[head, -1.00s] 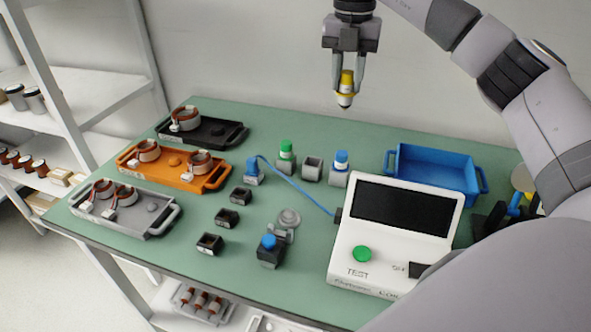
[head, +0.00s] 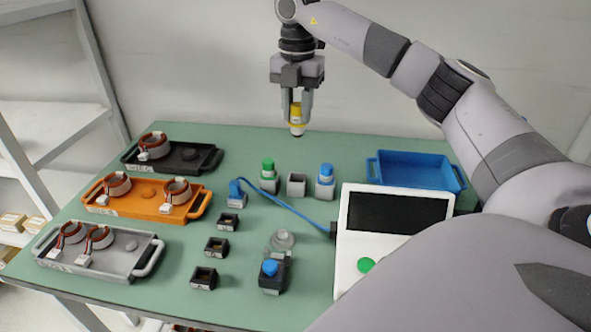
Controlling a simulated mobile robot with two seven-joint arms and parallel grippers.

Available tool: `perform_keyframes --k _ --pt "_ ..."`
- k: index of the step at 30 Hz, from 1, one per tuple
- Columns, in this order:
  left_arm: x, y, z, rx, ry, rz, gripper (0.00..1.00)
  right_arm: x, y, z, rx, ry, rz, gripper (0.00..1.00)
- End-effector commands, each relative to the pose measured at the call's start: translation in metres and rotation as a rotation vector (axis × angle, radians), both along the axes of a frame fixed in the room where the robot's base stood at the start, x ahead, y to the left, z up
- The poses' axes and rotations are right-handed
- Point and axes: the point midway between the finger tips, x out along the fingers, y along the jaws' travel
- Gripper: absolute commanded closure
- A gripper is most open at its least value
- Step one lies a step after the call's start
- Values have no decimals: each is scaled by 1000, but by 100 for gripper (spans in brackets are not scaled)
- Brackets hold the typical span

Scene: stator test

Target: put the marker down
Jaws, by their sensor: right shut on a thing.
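My right gripper (head: 296,118) hangs down from above and is shut on the yellow marker (head: 297,114). The marker is upright, with its pale lower end pointing down. It appears above the back part of the green table, over the empty grey holder (head: 297,185) in the picture, and apart from it. The holder stands between a holder with a green-capped marker (head: 268,168) and one with a blue-capped marker (head: 326,174). My left gripper is not in view.
A blue tray (head: 416,156) lies at the back right, behind the white test box (head: 347,225). A blue cable (head: 283,205) runs to the box. Black, orange (head: 145,206) and grey trays with copper rings stand at left. Several small black blocks sit mid-table.

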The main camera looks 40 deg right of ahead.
Motion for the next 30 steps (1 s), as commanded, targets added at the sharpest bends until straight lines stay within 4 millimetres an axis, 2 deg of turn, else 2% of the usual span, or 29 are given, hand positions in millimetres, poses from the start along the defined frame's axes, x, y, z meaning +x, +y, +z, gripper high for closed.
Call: perform_keyframes --k 1,3,9,16,23,30 --pt "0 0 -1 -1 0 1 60 -1 -1 -16 -1 5 -1 99" --pt "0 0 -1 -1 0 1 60 -1 0 -35 -2 6 0 99" --pt "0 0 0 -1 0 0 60 -1 0 -78 0 2 0 99" --pt "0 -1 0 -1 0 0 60 0 0 -100 0 1 0 99" --pt "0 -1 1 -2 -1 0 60 0 0 -133 -1 2 0 99" --pt "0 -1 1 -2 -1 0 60 0 0 -137 0 -2 1 99"
